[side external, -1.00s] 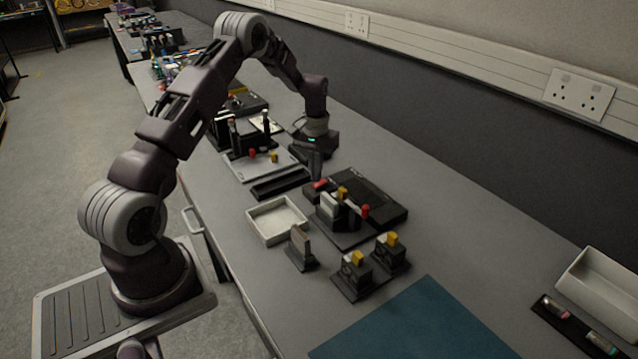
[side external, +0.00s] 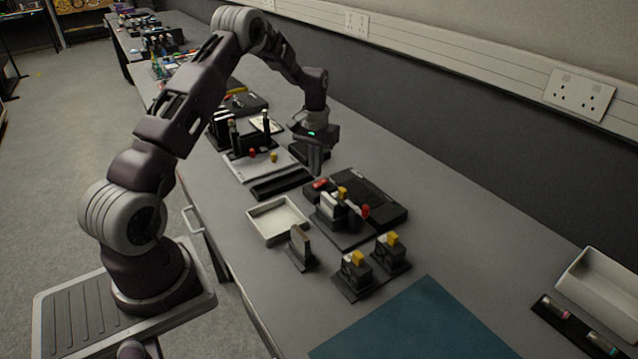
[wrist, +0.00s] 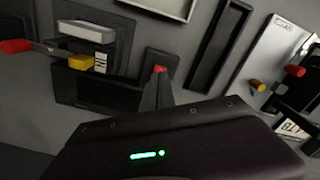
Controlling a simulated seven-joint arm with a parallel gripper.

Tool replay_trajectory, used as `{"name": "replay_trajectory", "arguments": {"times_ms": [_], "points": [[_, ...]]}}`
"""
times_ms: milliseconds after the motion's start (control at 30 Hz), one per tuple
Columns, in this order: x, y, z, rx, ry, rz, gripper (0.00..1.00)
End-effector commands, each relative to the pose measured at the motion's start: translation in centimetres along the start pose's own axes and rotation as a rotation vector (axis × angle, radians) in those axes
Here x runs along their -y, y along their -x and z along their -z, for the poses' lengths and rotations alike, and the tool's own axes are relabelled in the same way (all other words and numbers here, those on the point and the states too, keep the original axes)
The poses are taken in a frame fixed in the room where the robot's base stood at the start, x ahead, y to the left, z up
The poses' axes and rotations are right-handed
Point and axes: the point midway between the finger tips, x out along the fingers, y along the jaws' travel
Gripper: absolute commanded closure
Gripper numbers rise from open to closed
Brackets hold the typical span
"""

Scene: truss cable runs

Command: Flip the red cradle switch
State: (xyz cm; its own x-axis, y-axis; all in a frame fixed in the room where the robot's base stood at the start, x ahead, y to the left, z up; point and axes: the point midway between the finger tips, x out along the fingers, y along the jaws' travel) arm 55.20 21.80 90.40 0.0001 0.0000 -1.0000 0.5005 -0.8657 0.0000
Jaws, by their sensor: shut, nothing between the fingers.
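In the wrist view the red piece (wrist: 160,69) shows on a small dark block just beyond the fingertips. My gripper (side external: 316,173) is shut and empty, pointing down just above and behind the red piece. In the wrist view its fingertips (wrist: 157,84) partly cover the block. I cannot tell whether they touch it, nor which way the switch is set.
A block with a yellow piece (side external: 342,191) and a red-tipped lever (side external: 365,211) stands on the same plate. A white tray (side external: 277,222), a grey upright (side external: 300,245) and two yellow-topped blocks (side external: 358,259) (side external: 391,238) are in front. A dark tray (side external: 282,184) lies left of my gripper.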

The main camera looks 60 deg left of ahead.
Motion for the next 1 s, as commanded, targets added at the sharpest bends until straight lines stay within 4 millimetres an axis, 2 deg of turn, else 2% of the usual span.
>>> {"name": "replay_trajectory", "arguments": {"times_ms": [433,833,867,933,967,1000], "points": [[0.0,4.7,0.0,-0.002,-0.001,0.000,1.00],[-0.1,5.6,-0.1,-0.003,-0.003,0.000,1.00],[-0.4,6.2,-0.2,-0.008,-0.008,-0.001,1.00],[-1.8,8.9,-1.2,-0.036,-0.033,-0.003,1.00],[-2.8,10.7,-2.0,-0.054,-0.051,-0.005,1.00],[-4.2,13.6,-3.6,-0.084,-0.080,-0.009,1.00]]}}
